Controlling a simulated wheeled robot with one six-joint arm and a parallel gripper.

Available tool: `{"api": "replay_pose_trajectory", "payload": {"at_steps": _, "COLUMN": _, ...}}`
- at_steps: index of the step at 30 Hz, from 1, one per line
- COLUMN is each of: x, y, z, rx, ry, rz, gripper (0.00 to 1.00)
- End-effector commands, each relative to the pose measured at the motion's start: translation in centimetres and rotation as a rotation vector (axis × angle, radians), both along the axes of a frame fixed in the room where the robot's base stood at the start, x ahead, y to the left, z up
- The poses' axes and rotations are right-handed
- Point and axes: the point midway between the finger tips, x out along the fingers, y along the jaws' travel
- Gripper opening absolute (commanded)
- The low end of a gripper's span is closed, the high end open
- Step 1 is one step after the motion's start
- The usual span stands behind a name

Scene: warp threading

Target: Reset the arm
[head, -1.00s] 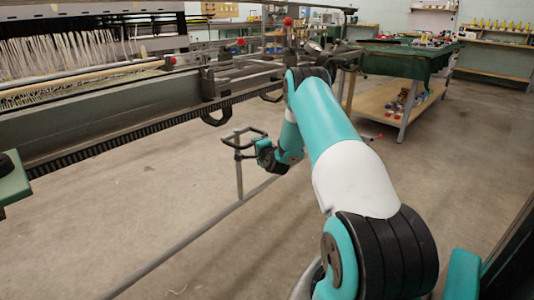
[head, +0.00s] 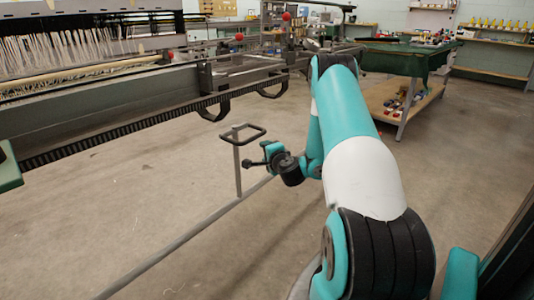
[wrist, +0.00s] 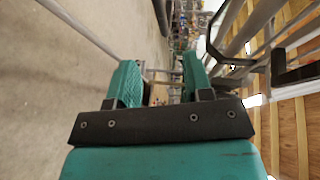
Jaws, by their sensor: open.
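My arm, teal and white with black joints, reaches forward in the right half of the head view. My gripper (head: 250,162) is small there, beside a thin upright post with a dark rectangular loop. In the wrist view my gripper (wrist: 160,85) shows its two teal fingers apart, with nothing between them. Whether the gripper touches the post or loop cannot be told from the head view.
The loom (head: 90,105) with white threads stands at the left. A long grey rail (head: 190,235) runs low across the floor. A green-topped table (head: 410,62) stands at the back right. Concrete floor (head: 480,170) lies open at the right.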

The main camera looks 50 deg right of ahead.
Motion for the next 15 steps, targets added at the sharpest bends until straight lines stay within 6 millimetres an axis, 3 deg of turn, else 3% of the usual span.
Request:
{"api": "replay_pose_trajectory", "payload": {"at_steps": 11, "x": 0.2, "y": 0.2, "z": 0.1, "rx": -0.002, "ry": 0.001, "rz": 0.009, "gripper": 0.46}}
{"api": "replay_pose_trajectory", "payload": {"at_steps": 14, "x": 1.4, "y": 1.9, "z": 1.2, "rx": -0.02, "ry": 0.012, "rz": 0.074, "gripper": 0.46}}
{"api": "replay_pose_trajectory", "payload": {"at_steps": 15, "x": 2.2, "y": 3.3, "z": 2.0, "rx": -0.036, "ry": 0.022, "rz": 0.127, "gripper": 0.46}}
